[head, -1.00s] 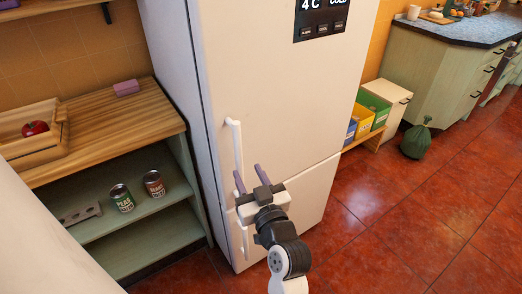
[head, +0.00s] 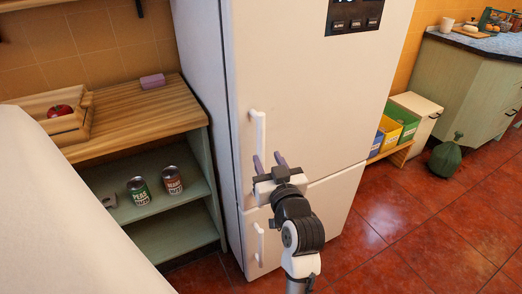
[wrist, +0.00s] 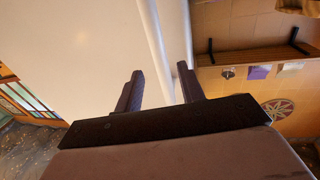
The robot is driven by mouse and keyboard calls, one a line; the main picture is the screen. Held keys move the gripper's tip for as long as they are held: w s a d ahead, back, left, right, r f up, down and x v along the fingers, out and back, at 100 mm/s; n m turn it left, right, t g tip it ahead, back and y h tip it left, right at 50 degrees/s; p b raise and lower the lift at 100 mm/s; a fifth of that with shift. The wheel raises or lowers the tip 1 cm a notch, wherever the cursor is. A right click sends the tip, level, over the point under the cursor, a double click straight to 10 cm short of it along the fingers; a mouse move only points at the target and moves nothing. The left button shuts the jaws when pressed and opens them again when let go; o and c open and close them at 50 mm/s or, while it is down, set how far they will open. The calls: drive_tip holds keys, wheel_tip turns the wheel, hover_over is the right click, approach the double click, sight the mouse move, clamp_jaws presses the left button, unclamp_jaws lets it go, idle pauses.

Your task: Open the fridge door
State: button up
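The fridge is tall and white, with an upper door (head: 320,90) and a lower door (head: 320,215), both shut. A white vertical handle (head: 257,130) is on the upper door's left side, and a second handle (head: 258,245) is on the lower door. My gripper (head: 269,160) is in front of the upper door's lower left part, its left finger overlapping the handle's lower end. In the wrist view my gripper (wrist: 160,78) is open, fingers apart. A pale bar, probably the handle (wrist: 183,72), shows beside the right finger. I cannot tell whether it lies between the fingers.
A wooden counter and shelves with a peas can (head: 139,190) and another can (head: 172,180) stand left of the fridge. The red tiled floor (head: 400,225) before the fridge is clear.

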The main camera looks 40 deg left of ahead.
sight(262, 148)
drive_tip(key=p+x, duration=0.1)
drive_tip(key=x, duration=0.5)
drive_tip(key=shift+w+a+r, duration=0.15)
drive_tip(key=shift+w+a, duration=0.05)
drive_tip(key=shift+a, duration=0.1)
clamp_jaws()
